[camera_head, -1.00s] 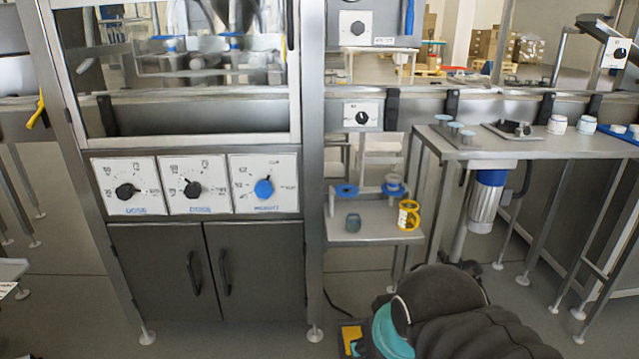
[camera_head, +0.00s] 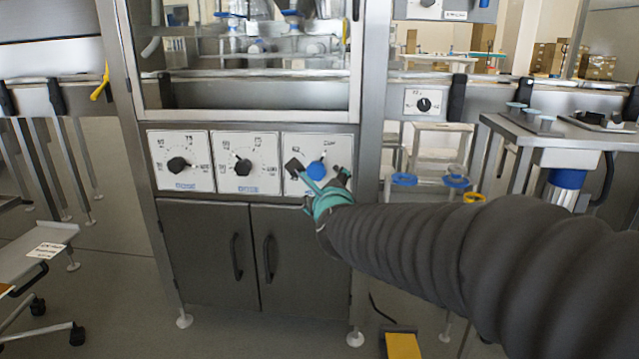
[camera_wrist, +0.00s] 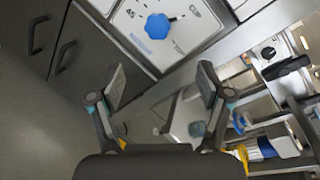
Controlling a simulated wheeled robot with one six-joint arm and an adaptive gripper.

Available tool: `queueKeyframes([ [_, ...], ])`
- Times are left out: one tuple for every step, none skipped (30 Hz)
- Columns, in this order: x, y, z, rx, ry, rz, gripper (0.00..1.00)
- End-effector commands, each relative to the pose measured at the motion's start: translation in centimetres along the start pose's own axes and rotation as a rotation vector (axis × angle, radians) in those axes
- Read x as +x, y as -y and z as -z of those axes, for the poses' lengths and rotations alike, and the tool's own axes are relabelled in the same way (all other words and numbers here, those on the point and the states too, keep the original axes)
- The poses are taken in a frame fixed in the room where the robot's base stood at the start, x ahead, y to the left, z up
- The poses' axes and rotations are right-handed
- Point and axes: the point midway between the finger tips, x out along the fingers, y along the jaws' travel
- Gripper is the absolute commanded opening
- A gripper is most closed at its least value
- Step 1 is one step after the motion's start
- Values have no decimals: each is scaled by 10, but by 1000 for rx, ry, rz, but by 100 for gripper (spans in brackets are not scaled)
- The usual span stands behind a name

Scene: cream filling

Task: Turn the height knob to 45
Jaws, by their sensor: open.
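A blue knob (camera_head: 316,169) sits on the rightmost of three white dial panels on the steel machine. In the wrist view the blue knob (camera_wrist: 157,26) lies beyond the fingertips near the top, on its white plate, with a printed number that looks like 45. The panel's name is too small to read. My gripper (camera_head: 319,178) is in front of that panel, its two fingers spread and partly covering the plate. In the wrist view my gripper (camera_wrist: 163,84) is open and empty, apart from the knob.
Two black knobs (camera_head: 178,165) (camera_head: 243,166) sit on the panels to the left. Another black knob (camera_head: 424,104) is on a small plate at right. Dark cabinet doors (camera_head: 210,255) with handles are below. A low table with blue-topped parts (camera_head: 404,179) stands right of the machine.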

Motion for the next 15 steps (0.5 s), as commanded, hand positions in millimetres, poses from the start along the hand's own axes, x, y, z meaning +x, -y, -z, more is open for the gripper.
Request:
queueKeyframes([
  [16, -15, 2, 117, 4, 37, 78],
  [23, -18, 1, 194, 7, 67, 78],
  [31, -23, 0, 288, 12, 101, 78],
  [36, -25, 0, 351, 16, 127, 78],
  [40, -28, 0, 411, 22, 151, 78],
  [45, -32, 0, 480, 27, 178, 78],
  [48, -34, 0, 525, 32, 197, 78],
  [51, -36, 1, 565, 36, 214, 78],
  [53, -38, 1, 608, 42, 233, 78],
  [54, -39, 1, 636, 45, 244, 78],
  [56, -40, 2, 658, 48, 254, 78],
  [57, -40, 1, 680, 52, 263, 78],
  [58, -40, 1, 692, 54, 269, 78],
  [60, -40, 1, 699, 55, 273, 78],
  [62, -40, 2, 705, 55, 276, 78],
])
